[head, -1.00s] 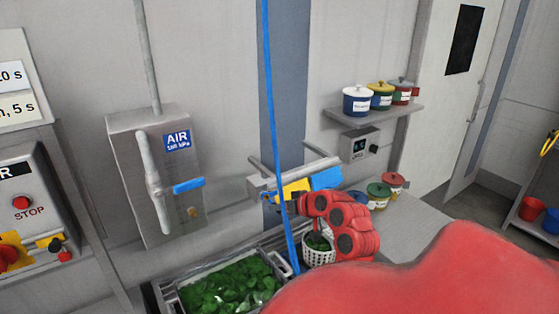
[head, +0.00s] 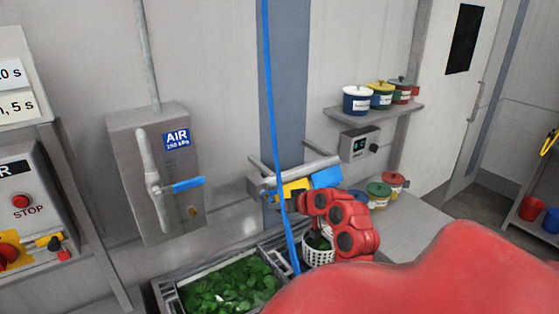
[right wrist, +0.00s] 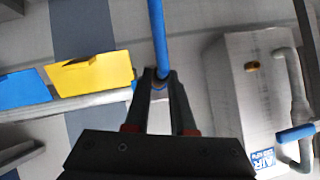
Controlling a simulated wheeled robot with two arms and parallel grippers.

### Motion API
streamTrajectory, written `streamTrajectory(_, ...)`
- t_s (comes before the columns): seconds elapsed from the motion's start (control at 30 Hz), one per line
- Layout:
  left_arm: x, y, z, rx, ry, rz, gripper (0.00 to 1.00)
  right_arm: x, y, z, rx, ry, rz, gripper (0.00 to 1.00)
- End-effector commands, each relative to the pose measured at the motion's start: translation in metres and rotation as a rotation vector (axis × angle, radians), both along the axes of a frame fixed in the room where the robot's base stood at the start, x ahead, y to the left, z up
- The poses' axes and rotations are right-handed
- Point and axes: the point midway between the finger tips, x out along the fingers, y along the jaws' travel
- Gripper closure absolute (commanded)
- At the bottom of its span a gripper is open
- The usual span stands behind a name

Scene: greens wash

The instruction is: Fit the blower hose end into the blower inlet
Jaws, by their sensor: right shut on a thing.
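A thin blue hose (head: 270,90) runs from the top of the head view down past the wall bar to the sink area. My right gripper (head: 279,196), on its red wrist, is at the hose in front of the bar. In the right wrist view my right gripper (right wrist: 161,76) is shut on the blue hose (right wrist: 156,35), which passes between the fingertips. I cannot make out the hose end or the blower inlet clearly. A grey wall bar (head: 322,168) with yellow and blue tags is behind the gripper. My left gripper is not in view.
A grey AIR box (head: 125,150) with a lever stands on the wall at left. Below are a tray of greens (head: 225,288) and a white basket (head: 318,256). Lidded pots stand on a shelf (head: 390,112) and on the counter (head: 420,208) at right.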

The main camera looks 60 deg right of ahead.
Motion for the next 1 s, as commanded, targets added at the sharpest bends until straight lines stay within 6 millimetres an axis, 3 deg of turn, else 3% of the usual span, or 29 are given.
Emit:
streamTrajectory(0.97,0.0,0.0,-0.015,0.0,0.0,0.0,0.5,0.022,-0.012,0.0,-0.002,-0.001,0.0,1.0)
streamTrajectory(1.0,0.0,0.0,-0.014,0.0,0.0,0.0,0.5,0.021,-0.012,0.001,-0.002,-0.001,-0.001,0.7)
